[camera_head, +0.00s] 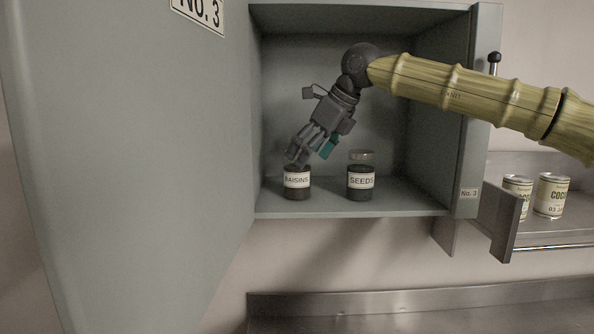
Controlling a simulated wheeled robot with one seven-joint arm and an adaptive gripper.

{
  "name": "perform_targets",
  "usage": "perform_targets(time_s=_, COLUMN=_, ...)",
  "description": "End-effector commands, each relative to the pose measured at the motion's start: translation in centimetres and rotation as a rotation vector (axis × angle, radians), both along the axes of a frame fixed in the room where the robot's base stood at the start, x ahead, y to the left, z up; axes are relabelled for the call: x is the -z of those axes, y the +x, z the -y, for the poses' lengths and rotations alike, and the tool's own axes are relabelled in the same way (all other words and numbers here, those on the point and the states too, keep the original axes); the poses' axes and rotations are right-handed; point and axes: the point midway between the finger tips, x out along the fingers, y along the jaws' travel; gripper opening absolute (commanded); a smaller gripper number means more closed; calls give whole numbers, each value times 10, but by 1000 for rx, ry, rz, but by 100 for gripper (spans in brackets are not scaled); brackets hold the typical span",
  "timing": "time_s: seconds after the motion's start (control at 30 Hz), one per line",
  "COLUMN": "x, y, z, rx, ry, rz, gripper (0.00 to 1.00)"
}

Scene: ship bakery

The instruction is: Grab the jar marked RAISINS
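The jar marked RAISINS (297,182) is dark with a white label and stands upright on the floor of the open cabinet, at the left. My gripper (299,158) reaches down from the upper right, with its fingertips at the top of this jar. The fingers cover the jar's lid, and I cannot tell whether they touch it or are closed on it. A second jar, marked SEEDS (361,182), stands upright to the right with a pale lid, apart from my gripper.
The cabinet door (130,150), marked No. 3, stands open at the left. The cabinet's right wall (470,120) is close under my arm. Cans (551,195) stand on a metal shelf (560,232) at the right. A bare metal counter (420,312) lies below.

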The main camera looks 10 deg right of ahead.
Motion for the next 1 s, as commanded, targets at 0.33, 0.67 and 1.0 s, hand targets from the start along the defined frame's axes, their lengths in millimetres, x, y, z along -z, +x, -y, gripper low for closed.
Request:
perform_targets(time_s=0.33, x=16, y=12, z=-11, rx=-2, ry=-2, rz=-4, gripper=87)
perform_targets(time_s=0.67, x=43, y=25, z=-24, rx=-4, ry=0, rz=-1, gripper=87)
perform_targets(time_s=1.0, x=46, y=26, z=-24, rx=-4, ry=0, rz=-1, gripper=72)
